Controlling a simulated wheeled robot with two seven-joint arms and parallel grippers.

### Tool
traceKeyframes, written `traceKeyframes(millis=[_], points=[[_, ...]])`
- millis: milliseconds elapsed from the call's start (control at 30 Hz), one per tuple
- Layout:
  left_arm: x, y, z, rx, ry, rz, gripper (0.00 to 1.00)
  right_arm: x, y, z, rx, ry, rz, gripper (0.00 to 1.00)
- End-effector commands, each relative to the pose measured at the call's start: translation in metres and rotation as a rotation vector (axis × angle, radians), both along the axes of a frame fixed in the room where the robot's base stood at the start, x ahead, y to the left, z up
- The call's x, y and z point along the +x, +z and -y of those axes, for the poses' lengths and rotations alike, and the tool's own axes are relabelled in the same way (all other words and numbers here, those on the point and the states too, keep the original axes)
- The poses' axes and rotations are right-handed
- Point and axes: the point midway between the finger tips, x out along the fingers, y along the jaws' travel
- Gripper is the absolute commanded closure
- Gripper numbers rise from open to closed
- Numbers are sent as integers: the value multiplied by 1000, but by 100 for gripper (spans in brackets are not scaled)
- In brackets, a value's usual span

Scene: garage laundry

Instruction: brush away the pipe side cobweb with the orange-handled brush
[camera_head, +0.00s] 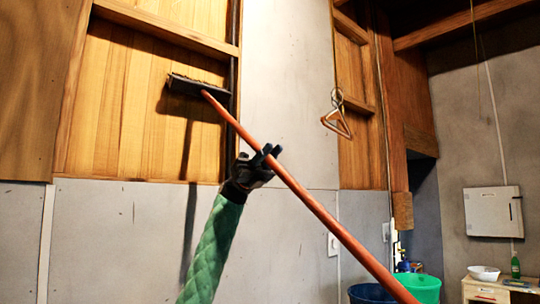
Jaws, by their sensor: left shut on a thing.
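The orange-handled brush (300,193) runs diagonally from the lower right up to its dark, wide head (192,86). The head is raised against or close to the wooden wall panel; I cannot tell whether it touches. My left gripper (266,160) is shut around the handle below the head, with my green-sleeved arm below it. A dark vertical pipe (233,75) runs along the panel's right edge, just right of the brush head. I cannot make out a cobweb clearly; the brush head may hide it. My right gripper is not in view.
Blue (372,293) and green (421,287) buckets stand at the lower right. A small cabinet (490,290) holds a white bowl (484,272) and a green bottle (515,266). The grey wall below the panel is clear.

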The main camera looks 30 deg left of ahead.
Motion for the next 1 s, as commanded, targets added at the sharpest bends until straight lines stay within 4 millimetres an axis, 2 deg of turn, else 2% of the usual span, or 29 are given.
traceKeyframes(millis=[633, 1000], points=[[27, 1, 10, 0, -1, 0, 100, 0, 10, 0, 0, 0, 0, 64], [18, -1, 7, 1, 0, 0, 100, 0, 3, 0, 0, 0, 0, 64]])
